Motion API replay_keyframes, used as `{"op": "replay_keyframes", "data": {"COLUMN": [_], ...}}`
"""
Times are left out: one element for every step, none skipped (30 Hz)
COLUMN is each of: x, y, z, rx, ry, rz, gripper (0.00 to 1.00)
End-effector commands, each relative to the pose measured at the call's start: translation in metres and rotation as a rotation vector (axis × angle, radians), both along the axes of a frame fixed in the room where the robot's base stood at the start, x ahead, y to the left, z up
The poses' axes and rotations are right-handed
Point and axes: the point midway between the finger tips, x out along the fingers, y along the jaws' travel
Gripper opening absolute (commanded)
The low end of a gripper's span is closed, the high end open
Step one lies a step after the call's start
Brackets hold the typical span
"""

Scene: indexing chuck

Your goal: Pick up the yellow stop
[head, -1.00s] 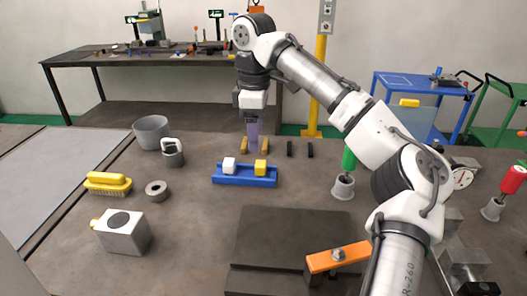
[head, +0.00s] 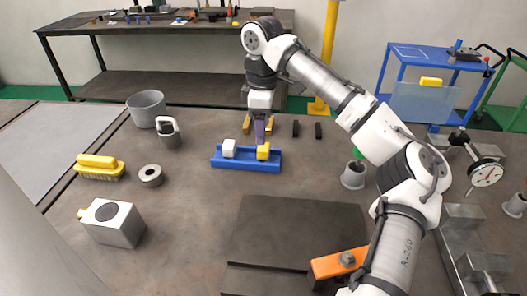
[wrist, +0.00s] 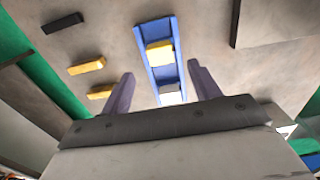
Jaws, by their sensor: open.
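A yellow block (head: 263,152), which looks like the yellow stop, sits at the right end of a blue channel-shaped tray (head: 246,166). My gripper (head: 260,140) points down just above and behind the yellow block, with purple fingers. In the wrist view my gripper (wrist: 160,69) is open and empty, its fingers on either side of the tray. There the yellow block (wrist: 159,53) lies just past the fingertip line, and the white block (wrist: 169,93) is nearer the palm.
A grey cup (head: 147,108), a padlock-shaped piece (head: 168,132), a ring (head: 150,175) and a yellow brush (head: 100,167) stand left. A dark plate (head: 295,230) lies in front.

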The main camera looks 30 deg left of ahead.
Motion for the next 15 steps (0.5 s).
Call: {"op": "replay_keyframes", "data": {"x": [0.0,0.0,0.0,0.0,0.0,0.0,0.0,0.0,0.0,-0.001,-0.001,-0.001,-0.001,-0.001,-0.001], "y": [0.0,0.0,-0.001,-0.001,-0.001,-0.002,-0.003,-0.003,-0.004,-0.003,-0.003,-0.003,-0.003,-0.003,-0.003], "z": [-0.003,-0.004,-0.007,-0.009,-0.012,-0.018,-0.022,-0.027,-0.034,-0.039,-0.043,-0.047,-0.05,-0.052,-0.054], "rx": [-0.001,-0.001,-0.002,-0.002,-0.002,-0.004,-0.003,-0.004,-0.003,-0.003,-0.002,-0.002,-0.001,0.0,0.0], "ry": [0.0,0.0,0.0,0.0,0.0,0.0,0.0,0.0,0.0,0.0,-0.001,0.0,0.0,0.0,0.0], "rz": [0.0,0.0,0.0,0.0,-0.001,-0.001,-0.001,-0.001,-0.001,0.0,0.0,-0.001,-0.001,-0.001,-0.002], "gripper": [0.62,0.62,0.62,0.62,0.62,0.62,0.62,0.62,0.62,0.62,0.62,0.62,0.62,0.62,0.62]}}
